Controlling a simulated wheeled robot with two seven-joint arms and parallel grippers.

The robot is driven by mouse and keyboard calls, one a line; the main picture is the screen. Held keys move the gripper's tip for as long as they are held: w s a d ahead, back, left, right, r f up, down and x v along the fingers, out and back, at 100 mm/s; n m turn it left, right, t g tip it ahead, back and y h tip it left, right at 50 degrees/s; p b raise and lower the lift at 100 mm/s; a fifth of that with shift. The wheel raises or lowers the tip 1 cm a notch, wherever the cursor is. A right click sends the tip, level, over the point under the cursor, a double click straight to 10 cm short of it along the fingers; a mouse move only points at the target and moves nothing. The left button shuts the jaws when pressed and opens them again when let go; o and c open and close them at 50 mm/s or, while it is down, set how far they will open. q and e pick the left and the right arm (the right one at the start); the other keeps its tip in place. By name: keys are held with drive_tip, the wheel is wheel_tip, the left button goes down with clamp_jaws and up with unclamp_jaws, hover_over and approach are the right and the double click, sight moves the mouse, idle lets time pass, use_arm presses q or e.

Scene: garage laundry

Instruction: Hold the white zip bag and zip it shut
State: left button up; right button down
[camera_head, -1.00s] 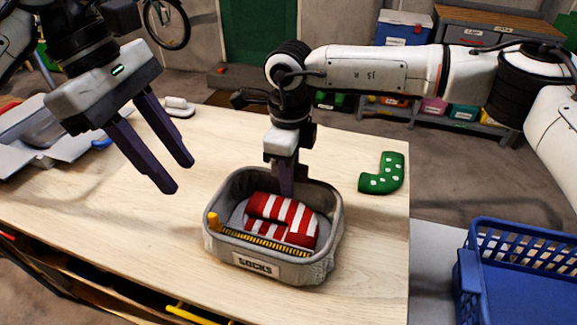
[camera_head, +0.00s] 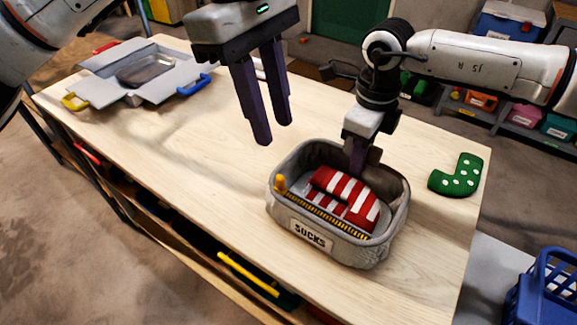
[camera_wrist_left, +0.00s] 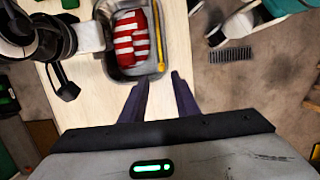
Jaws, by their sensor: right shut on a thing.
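The zip bag (camera_head: 384,244) looks grey, an open-topped soft bin with a "SOCKS" label (camera_head: 309,234), standing upright on the wooden table. A yellow zip strip (camera_head: 325,214) runs along its front side, with a yellow-orange pull (camera_head: 280,183) at its left end. A red-and-white striped sock (camera_head: 350,195) lies inside. My right gripper (camera_head: 358,160) is shut on the bag's far rim; its fingertips are partly hidden. My left gripper (camera_head: 272,132) is open and empty, above the table to the bag's upper left. The left wrist view shows its fingers apart, with the bag (camera_wrist_left: 180,62) beyond them.
A green spotted sock (camera_head: 458,178) lies right of the bag. A grey flapped box (camera_head: 103,66) with yellow and blue handles is at the table's far left. A blue basket (camera_head: 545,290) stands off the table at lower right. The table left of the bag is clear.

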sight(280, 176)
use_arm(q)
drive_tip(key=f, duration=0.3)
drive_tip(key=f+y, duration=0.1)
drive_tip(key=f, duration=0.3)
drive_tip(key=d+f+t+y, duration=0.1)
drive_tip(key=f, duration=0.3)
drive_tip(key=shift+s, duration=0.3)
clamp_jaws()
drive_tip(key=shift+r, duration=0.1)
idle(1.2)
